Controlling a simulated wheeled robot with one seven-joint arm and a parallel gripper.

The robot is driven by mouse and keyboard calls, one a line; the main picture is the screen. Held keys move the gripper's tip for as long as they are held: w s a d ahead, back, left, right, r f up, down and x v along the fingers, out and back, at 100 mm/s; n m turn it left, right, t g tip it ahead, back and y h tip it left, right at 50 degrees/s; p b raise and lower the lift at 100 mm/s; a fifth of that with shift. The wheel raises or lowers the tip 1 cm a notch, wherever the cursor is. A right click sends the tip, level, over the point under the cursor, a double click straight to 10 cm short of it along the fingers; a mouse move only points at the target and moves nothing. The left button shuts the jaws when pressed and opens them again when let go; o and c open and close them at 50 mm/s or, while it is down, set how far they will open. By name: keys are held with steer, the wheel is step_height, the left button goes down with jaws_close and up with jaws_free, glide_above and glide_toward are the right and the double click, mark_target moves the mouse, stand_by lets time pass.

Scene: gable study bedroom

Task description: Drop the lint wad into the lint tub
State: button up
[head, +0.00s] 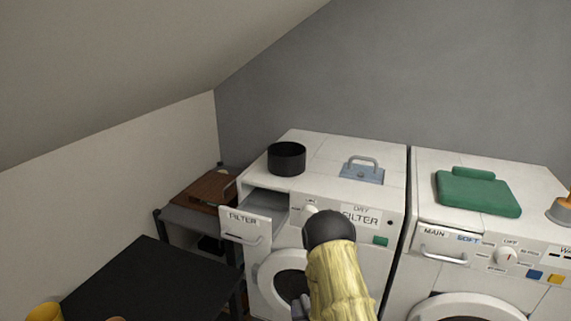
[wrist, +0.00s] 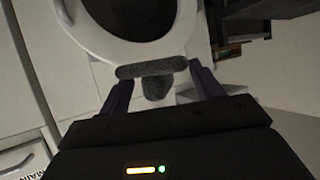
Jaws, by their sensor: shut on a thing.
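A grey fuzzy lint wad (wrist: 155,80) is between the two purple fingers of my gripper (wrist: 158,74) in the wrist view. The gripper is shut on it, in front of a round white washer-style door. In the head view my arm covers most of the gripper, and the wad is hidden. A round black open tub (head: 287,160), which looks like the lint tub, stands upright on top of the left machine, at its back left. The wad is apart from it. The inside bottom of the tub is hidden.
The dryer (head: 372,262) has its filter drawer (head: 245,228) pulled out at upper left. A blue handled piece (head: 362,172) lies on its top. A second machine (head: 450,280) with a folded green cloth (head: 477,192) stands right. A black table (head: 150,285) is at left, below a sloping ceiling.

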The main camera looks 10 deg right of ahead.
steer(key=s+f, duration=0.4)
steer(key=f, duration=0.1)
steer(key=shift+s+f, duration=0.2)
steer(key=shift+s, duration=0.05)
steer(key=shift+a, duration=0.1)
stand_by(0.3)
